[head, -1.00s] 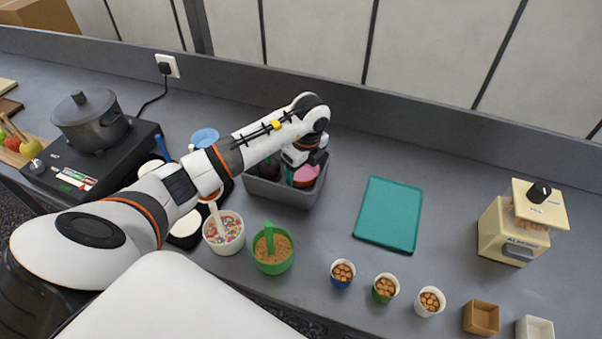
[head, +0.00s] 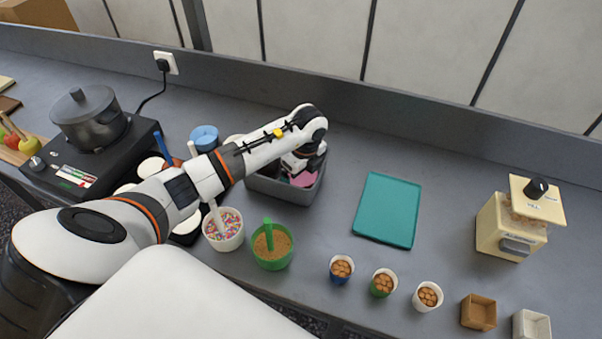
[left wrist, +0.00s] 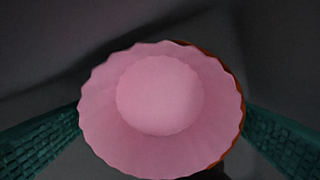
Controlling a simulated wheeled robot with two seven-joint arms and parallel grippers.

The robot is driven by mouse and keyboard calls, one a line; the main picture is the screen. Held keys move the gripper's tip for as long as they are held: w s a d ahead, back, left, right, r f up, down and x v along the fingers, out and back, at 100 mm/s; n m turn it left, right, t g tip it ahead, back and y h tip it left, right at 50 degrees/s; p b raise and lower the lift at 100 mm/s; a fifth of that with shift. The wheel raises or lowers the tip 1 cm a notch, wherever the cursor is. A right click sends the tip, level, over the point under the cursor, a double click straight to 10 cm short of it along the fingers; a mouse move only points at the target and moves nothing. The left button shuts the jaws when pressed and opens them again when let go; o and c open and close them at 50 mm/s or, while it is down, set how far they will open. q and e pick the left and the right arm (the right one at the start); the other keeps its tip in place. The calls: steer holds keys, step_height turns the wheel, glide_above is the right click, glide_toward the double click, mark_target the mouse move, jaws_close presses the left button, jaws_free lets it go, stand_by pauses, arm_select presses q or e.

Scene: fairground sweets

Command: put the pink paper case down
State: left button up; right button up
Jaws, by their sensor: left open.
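The pink paper case (left wrist: 160,95) is a fluted cup, seen from above in the left wrist view with its round base in the middle. An orange-brown rim (left wrist: 238,135) shows from under its right edge. My left gripper (left wrist: 163,125) is open, with a green ridged finger on each side of the case. I cannot tell whether the fingers touch it. In the head view the gripper reaches down into a grey bin (head: 284,193), and part of the pink case shows inside it below the wrist. My right gripper is not in view.
A teal mat (head: 388,210) lies clear to the right of the bin. A tub of sprinkles (head: 223,240) and a green tub (head: 271,255) stand in front. Several small filled cups (head: 383,281) line the front edge. A hot plate with a pot (head: 90,118) is at left.

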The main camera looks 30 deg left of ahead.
arm_select(q)
steer(key=shift+r, duration=0.2)
step_height(320, 180, up, 12)
steer(key=d+b, duration=0.1)
steer(key=b, duration=0.1)
steer(key=shift+s+d, duration=0.15)
steer(key=shift+d, duration=0.05)
steer(key=shift+f, duration=0.15)
